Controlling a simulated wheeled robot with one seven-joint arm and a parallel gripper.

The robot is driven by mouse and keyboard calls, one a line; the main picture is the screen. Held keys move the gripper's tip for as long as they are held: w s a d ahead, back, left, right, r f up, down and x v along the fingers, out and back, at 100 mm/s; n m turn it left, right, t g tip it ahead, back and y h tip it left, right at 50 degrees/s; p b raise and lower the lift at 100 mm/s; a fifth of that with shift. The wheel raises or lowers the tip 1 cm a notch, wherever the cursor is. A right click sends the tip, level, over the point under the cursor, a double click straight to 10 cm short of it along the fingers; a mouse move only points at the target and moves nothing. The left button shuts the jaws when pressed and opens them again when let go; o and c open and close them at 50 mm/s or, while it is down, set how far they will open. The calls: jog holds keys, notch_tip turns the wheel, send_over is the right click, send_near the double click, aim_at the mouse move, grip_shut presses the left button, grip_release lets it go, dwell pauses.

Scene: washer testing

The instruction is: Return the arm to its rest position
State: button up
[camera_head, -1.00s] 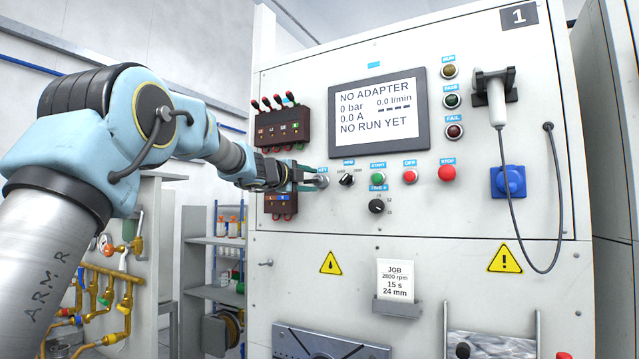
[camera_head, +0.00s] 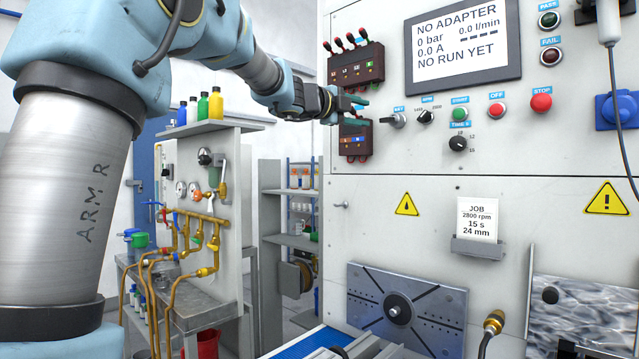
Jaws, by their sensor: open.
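My arm, marked ARM R, rises at the left and reaches across to the white test cabinet (camera_head: 400,178). My gripper (camera_head: 362,112) is open and empty. It is in front of the cabinet's left side, level with the gap between the upper and lower dark connector blocks. The KEY switch (camera_head: 395,121) is just right of the fingertips, with a visible gap between them. The cabinet screen (camera_head: 462,45) reads NO ADAPTER, 0 bar, 0.0 A, NO RUN YET.
The upper connector block (camera_head: 356,68) with red-tipped levers is close to my gripper. A brass pipe stand (camera_head: 205,220) and bottles (camera_head: 203,107) are behind my arm at the left. A grey shelf (camera_head: 290,195) stands between. A mounting plate (camera_head: 400,310) is low on the cabinet.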

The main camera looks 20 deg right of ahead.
jog(key=w+a+f+n+t+y, duration=0.2)
jog(key=w+a+f+n+y, duration=0.1)
jog(key=w+a+f+n, duration=0.25)
jog(key=w+a+f+n+t+y, duration=0.25)
jog(key=a+f+n, duration=0.25)
jog(key=a+f, duration=0.25)
jog(key=a+f+n+y, duration=0.65)
jog(key=a+f, duration=0.45)
jog(key=f, duration=0.2)
jog(key=s+a+f+n+g+y, duration=0.45)
jog(key=s+a+f+n, duration=0.35)
jog(key=s+a+f, duration=0.65)
jog(key=s+a+f+n+g, duration=0.3)
jog(key=s+f+g, duration=0.3)
jog(key=s+f, duration=0.3)
jog(key=s+n, duration=0.1)
jog(key=s, duration=0.2)
jog(key=shift+s+f+n, duration=0.25)
jog(key=shift+s+n, duration=0.15)
